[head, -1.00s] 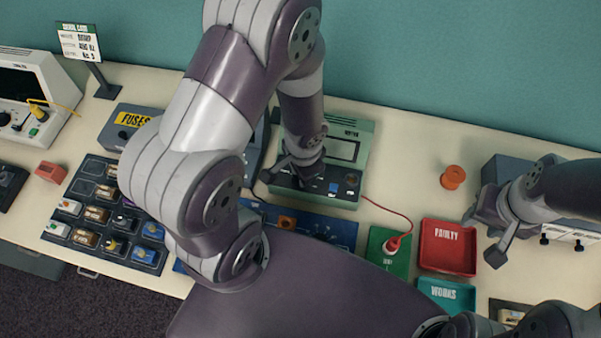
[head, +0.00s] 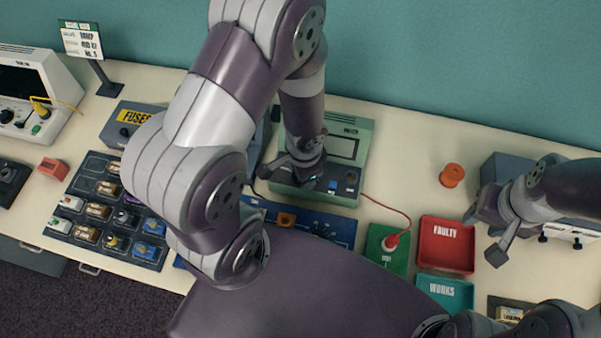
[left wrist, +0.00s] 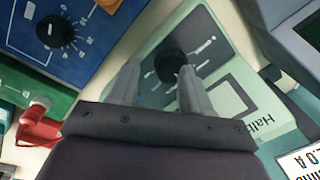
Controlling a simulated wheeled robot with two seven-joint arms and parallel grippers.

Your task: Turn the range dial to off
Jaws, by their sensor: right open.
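The pale green meter (head: 361,133) stands at the back middle of the table, with a display and small knobs. Its black range dial (left wrist: 171,65) shows in the left wrist view, on the meter's face (left wrist: 236,76) among white markings. My left gripper (head: 309,178) is low over the meter's front left and hides the dial in the head view. In the left wrist view its two fingers (left wrist: 157,72) are apart, with the dial near the right fingertip; I cannot tell whether they touch. My right gripper (head: 484,232) is open and empty, to the right.
A blue panel (head: 343,230) lies in front of the meter. A red cable (head: 402,213) runs to a plug on a green board (head: 374,240). Red (head: 427,253) and teal (head: 430,281) trays are at right. An orange spool (head: 452,175) stands behind them on clear tabletop.

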